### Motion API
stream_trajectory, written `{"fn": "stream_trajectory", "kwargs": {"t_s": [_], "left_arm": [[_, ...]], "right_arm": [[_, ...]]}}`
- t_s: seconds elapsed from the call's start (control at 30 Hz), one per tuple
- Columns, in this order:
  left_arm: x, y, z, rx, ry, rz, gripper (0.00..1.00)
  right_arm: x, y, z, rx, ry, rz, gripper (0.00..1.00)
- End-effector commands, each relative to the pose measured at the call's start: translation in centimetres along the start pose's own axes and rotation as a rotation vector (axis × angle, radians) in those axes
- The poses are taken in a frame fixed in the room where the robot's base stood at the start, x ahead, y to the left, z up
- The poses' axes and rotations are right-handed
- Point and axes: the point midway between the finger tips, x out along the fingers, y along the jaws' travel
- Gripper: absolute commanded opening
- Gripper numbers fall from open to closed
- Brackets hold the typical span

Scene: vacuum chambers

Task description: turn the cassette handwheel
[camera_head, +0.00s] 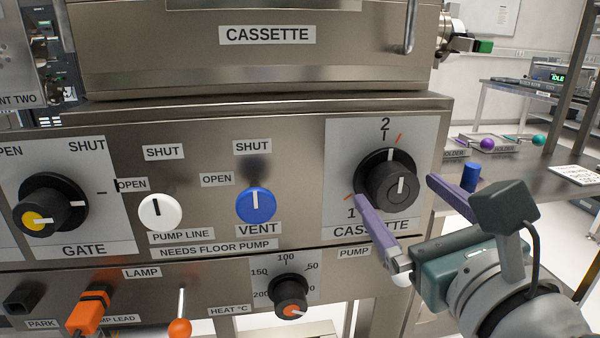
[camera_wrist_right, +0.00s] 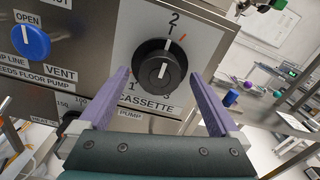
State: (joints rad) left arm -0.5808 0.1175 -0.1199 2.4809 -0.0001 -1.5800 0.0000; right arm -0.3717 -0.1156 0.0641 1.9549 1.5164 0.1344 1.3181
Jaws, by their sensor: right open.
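The cassette handwheel (camera_head: 392,185) is a black round knob with a white pointer line on a pale plate marked 1 and 2. Its pointer points up, towards the 2. It also shows in the right wrist view (camera_wrist_right: 160,68), where a 3 is partly visible at lower right. My right gripper (camera_head: 410,190) is open, with purple fingers. Its fingers stand to the left and right below the knob, and the knob appears between the fingertips in the wrist view. I cannot tell whether either finger touches it. My left gripper is not in view.
The blue vent knob (camera_head: 257,205), white pump line knob (camera_head: 160,212) and gate knob (camera_head: 45,205) are to the left on the panel. The heat knob (camera_head: 290,293) is below. A side bench (camera_head: 530,165) with small coloured items stands at right.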

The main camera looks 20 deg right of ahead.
Motion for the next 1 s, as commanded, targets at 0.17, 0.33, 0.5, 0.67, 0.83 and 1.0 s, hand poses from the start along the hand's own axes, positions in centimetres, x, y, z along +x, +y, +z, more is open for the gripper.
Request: {"fn": "stream_trajectory", "kwargs": {"t_s": [0.17,0.33,0.5,0.67,0.83,1.0], "left_arm": [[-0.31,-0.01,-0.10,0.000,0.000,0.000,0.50],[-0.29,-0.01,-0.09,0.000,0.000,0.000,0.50],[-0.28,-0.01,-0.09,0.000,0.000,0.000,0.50],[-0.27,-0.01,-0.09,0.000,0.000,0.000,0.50],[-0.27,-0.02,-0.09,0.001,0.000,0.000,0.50],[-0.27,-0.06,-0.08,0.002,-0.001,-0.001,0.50]], "right_arm": [[1.29,0.01,0.04,-0.001,-0.001,0.001,0.98],[1.45,0.02,-0.05,-0.001,0.000,0.001,0.98],[1.43,0.02,-0.05,-0.001,0.000,0.001,0.92],[1.41,0.02,-0.04,-0.001,0.000,0.001,0.73],[1.40,0.02,-0.04,-0.001,0.000,0.001,0.54],[1.40,0.01,-0.03,-0.001,0.000,0.001,0.35]]}}
